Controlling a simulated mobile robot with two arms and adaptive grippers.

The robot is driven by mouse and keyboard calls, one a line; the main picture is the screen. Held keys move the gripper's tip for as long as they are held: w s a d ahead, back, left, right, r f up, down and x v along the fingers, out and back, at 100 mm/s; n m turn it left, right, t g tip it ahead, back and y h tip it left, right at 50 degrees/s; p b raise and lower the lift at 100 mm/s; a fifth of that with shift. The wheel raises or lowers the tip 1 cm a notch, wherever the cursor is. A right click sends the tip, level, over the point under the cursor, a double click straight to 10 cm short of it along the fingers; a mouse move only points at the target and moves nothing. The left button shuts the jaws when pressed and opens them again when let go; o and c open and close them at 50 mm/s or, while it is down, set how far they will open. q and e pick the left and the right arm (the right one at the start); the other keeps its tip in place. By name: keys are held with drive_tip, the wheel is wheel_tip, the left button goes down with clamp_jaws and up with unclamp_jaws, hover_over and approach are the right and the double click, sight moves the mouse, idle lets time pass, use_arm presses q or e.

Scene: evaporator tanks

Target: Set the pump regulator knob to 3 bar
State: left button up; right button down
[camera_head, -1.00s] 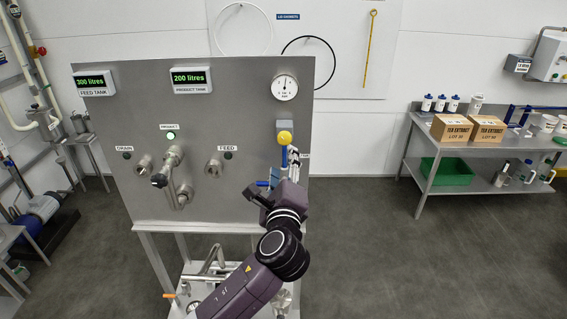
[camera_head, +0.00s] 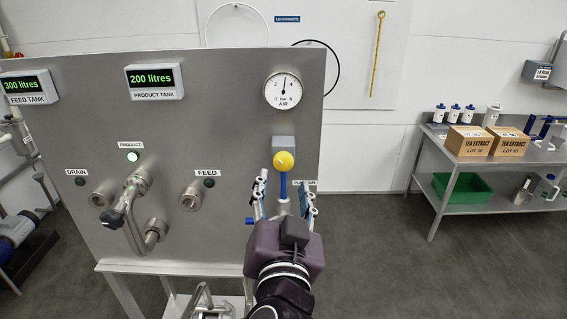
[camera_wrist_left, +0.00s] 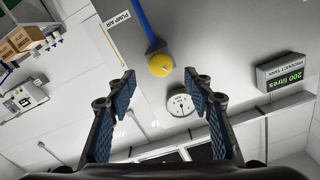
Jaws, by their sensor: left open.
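The yellow regulator knob (camera_head: 284,161) sits on a grey block at the right side of the steel panel, above a blue pipe. The round air gauge (camera_head: 284,91) is above it; its needle points roughly straight up. My left gripper (camera_head: 287,184) is open just below and in front of the knob, its fingers either side of the blue pipe in the head view. In the left wrist view the knob (camera_wrist_left: 161,65) shows beyond the open fingertips, with nothing between the fingers. The gauge (camera_wrist_left: 181,103) shows there below the knob.
The steel panel (camera_head: 230,120) carries a product tank display (camera_head: 154,81), a feed tank display (camera_head: 27,87) and protruding pipe fittings left of my gripper. A bench (camera_head: 430,205) with boxes stands to the right. The floor between is clear.

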sight(283, 164)
use_arm(q)
drive_tip(key=w+p, duration=0.3)
drive_tip(key=w, duration=0.3)
drive_tip(key=shift+w+r, duration=0.15)
drive_tip(key=shift+w, duration=0.35)
use_arm(e)
drive_tip(key=r, duration=0.3)
drive_tip(key=shift+s+r, duration=0.15)
drive_tip(key=shift+s, duration=0.1)
use_arm(q)
drive_tip(key=shift+c, duration=0.2)
